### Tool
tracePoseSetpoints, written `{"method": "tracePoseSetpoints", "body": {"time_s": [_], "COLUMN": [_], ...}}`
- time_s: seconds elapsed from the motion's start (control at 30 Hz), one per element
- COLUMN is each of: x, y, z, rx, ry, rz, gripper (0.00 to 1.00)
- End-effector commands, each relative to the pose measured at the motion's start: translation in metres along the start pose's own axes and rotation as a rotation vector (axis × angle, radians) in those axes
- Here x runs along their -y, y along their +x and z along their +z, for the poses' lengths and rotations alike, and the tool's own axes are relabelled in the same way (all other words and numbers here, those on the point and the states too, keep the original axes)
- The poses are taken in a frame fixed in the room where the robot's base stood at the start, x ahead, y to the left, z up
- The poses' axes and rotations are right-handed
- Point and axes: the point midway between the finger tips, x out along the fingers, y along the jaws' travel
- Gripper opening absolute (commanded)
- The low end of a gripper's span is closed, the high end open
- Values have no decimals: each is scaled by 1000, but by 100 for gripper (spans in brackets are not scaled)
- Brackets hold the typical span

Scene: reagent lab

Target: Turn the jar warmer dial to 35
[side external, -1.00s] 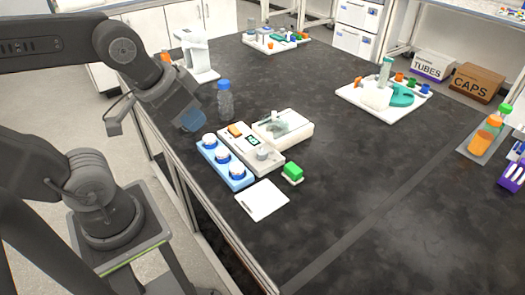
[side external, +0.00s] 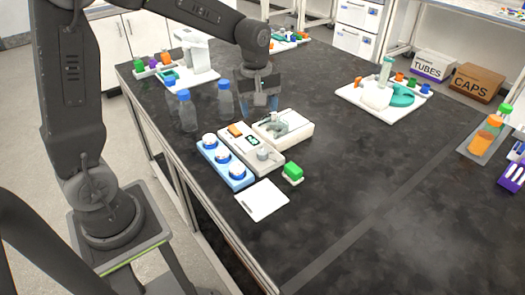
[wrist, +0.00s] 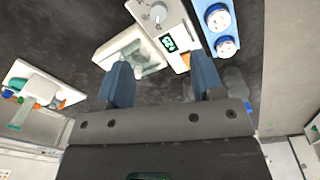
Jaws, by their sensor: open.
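The jar warmer (side external: 243,135) is a white unit with an orange switch, a small green-lit display (side external: 252,141) and a pale round dial (side external: 263,153) at its near end. In the wrist view the dial (wrist: 158,11) is at the top edge and the display (wrist: 168,43) sits below it; the digits are too small to read surely. My gripper (side external: 258,104) points down above the bench, beyond the warmer's far end, apart from it. Its two blue fingers are open and empty; they also show in the wrist view (wrist: 160,65). The dial is clear of the fingers.
Two blue-capped bottles (side external: 187,112) stand near my gripper.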

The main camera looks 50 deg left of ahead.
Motion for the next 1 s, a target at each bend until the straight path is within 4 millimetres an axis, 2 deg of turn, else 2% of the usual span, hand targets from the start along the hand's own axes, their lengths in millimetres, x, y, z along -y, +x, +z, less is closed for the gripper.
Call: {"method": "tracePoseSetpoints", "body": {"time_s": [0.03,0.1,0.23,0.37,0.47,0.8,1.0], "x": [-5,-10,-13,-13,-12,-8,-7], "y": [12,23,33,44,59,128,157], "z": [-7,-13,-19,-19,-18,-15,-15], "rx": [11,20,27,28,29,29,28], "ry": [-54,-114,-172,-182,-180,-178,-177], "rz": [-22,-40,-56,-60,-61,-62,-59], "gripper": [61,61,61,61,61,61,61]}}
